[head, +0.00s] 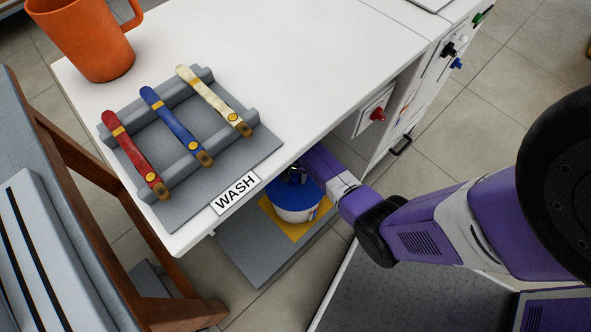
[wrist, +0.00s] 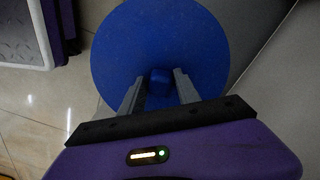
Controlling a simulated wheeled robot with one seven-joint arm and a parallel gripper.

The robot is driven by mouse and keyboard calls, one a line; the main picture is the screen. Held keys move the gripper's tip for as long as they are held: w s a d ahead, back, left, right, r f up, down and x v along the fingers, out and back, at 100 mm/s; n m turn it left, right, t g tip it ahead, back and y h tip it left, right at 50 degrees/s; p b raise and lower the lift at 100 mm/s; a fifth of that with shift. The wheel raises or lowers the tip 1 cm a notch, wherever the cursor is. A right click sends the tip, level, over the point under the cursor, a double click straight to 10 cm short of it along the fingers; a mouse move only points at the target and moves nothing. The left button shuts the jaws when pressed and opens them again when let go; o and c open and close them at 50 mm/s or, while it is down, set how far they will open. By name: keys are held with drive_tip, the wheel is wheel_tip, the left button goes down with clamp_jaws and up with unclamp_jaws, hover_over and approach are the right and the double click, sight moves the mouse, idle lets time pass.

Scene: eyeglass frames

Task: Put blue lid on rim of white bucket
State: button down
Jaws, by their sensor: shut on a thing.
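The blue lid (wrist: 160,45) is a round disc with a small raised knob (wrist: 160,78). My gripper (wrist: 160,90) is shut on that knob in the wrist view. In the head view the lid (head: 291,200) shows over the top of the white bucket (head: 296,214), below the table top. My gripper (head: 297,175) is above the lid there, partly hidden by the arm and the table edge. The bucket stands on a yellow mat. I cannot tell whether the lid touches the bucket's rim all round.
The yellow mat (head: 270,213) lies on a low grey shelf (head: 243,258). The white table top (head: 290,60) overhangs it, with a WASH label (head: 236,194) on its edge. A grey rack holds red, blue and cream eyeglass temples. An orange mug (head: 85,38) stands behind.

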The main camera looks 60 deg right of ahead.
drive_tip(key=shift+f+b, duration=0.35)
drive_tip(key=shift+f, duration=0.2)
idle(0.4)
drive_tip(key=c, duration=0.8)
unclamp_jaws()
drive_tip(key=shift+r, duration=0.1)
wheel_tip(320, 180, up, 8)
drive_tip(key=p, duration=0.3)
drive_tip(key=shift+f, duration=0.2)
